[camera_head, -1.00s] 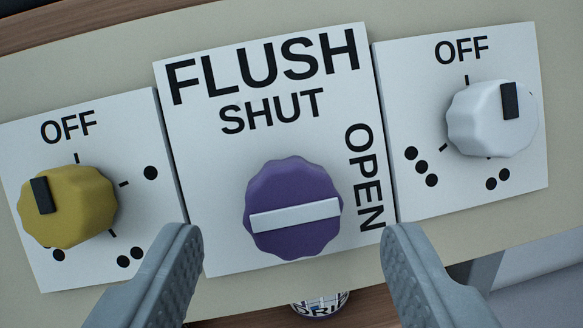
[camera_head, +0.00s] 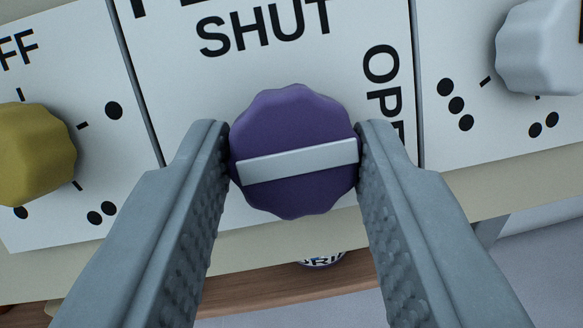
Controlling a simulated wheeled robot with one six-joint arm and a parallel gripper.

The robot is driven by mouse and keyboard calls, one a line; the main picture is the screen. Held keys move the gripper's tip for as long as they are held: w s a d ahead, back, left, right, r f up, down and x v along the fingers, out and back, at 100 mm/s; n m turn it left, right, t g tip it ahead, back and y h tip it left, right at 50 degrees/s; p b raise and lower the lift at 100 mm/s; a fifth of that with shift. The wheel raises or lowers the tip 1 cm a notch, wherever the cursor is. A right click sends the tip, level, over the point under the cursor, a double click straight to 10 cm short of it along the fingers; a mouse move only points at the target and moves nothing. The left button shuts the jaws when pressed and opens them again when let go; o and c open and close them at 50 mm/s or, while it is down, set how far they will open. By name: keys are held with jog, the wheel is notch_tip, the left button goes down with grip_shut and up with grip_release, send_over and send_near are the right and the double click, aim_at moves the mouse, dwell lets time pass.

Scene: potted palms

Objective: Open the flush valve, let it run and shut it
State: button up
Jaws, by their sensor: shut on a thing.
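The flush valve knob (camera_head: 290,195) is purple and scalloped, with a white bar across its face. It sits in the middle of the view on a white plate (camera_head: 185,75) marked SHUT above and OPEN at the right, the latter partly cut off and covered. The bar lies nearly level in the picture, its right end slightly raised toward the OPEN side. My gripper (camera_head: 293,150) is shut on the purple knob, one finger at its left side and one at its right.
A yellow knob (camera_head: 32,155) is at the left on its own plate, and a white knob (camera_head: 545,48) is at the upper right on another. Below the panel, a labelled round item (camera_head: 322,261) shows partly above a wooden surface (camera_head: 275,284).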

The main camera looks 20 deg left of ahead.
jog(key=shift+n, duration=0.3)
jog(key=n+y, duration=0.1)
jog(key=n, duration=0.1)
jog(key=n+y, duration=0.1)
jog(key=n, duration=0.1)
jog(key=shift+d+n+g, duration=0.2)
jog(key=shift+n+g, duration=0.1)
jog(key=n+y, duration=0.1)
jog(key=n, duration=0.2)
jog(key=n+g+y, duration=0.1)
jog(key=n, duration=0.2)
jog(key=shift+w+d+g+y, duration=0.1)
jog(key=shift+g+y, duration=0.2)
jog(key=n, duration=0.2)
jog(key=n+g+y, duration=0.1)
jog(key=n, duration=0.2)
jog(key=shift+w+d+r+g, duration=0.1)
jog(key=shift+g, duration=0.2)
jog(key=n+g, duration=0.1)
jog(key=n, duration=0.1)
jog(key=n+g, duration=0.1)
jog(key=n, duration=0.2)
jog(key=shift+r+n, duration=0.1)
jog(key=shift+n, duration=0.2)
jog(key=o, duration=1)
jog(key=v, duration=1.7)
jog(key=shift+d, duration=0.35)
